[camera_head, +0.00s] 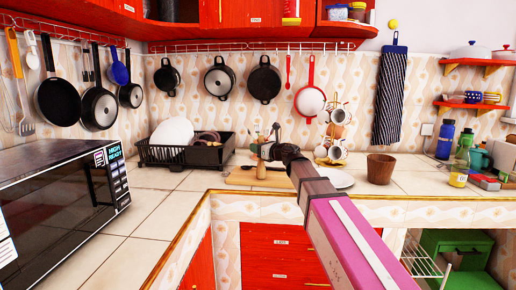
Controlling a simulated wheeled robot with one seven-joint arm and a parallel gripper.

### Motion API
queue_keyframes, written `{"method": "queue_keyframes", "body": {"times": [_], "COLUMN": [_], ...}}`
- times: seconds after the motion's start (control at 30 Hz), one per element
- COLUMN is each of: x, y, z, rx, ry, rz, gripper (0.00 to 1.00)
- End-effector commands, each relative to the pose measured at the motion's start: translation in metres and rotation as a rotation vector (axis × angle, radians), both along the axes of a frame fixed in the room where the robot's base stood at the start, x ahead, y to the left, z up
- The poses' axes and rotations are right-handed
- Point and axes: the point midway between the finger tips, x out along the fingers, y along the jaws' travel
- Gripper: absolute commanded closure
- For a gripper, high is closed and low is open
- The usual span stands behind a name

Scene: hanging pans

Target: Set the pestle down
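My arm reaches in from the lower right, and my gripper (266,151) is over the back counter, above a wooden board (240,179). A small brown, upright piece (261,171) shows just under the gripper and looks like the pestle. The view is too small to tell whether the fingers hold it or whether its lower end touches the board. The finger gap is hidden. A brown, cup-shaped vessel (380,169), possibly the mortar, stands to the right on the counter.
A white plate (337,179) lies right of the board, partly behind my arm. A mug tree (334,135) stands behind it. A black dish rack (185,153) is to the left, and a microwave (62,205) is at the near left. Tiles between vessel and bottles are mostly clear.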

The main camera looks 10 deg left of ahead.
Motion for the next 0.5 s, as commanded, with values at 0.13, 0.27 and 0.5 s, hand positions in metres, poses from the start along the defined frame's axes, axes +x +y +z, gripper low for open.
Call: {"method": "queue_keyframes", "body": {"times": [0.13, 0.27, 0.5], "x": [0.0, 0.0, -0.009], "y": [0.0, 0.0, -0.011], "z": [0.0, 0.0, 0.002], "rx": [0.0, 0.0, 0.001], "ry": [0.0, 0.0, -0.001], "rz": [0.0, 0.0, -0.001], "gripper": [0.47, 0.47, 0.47]}}
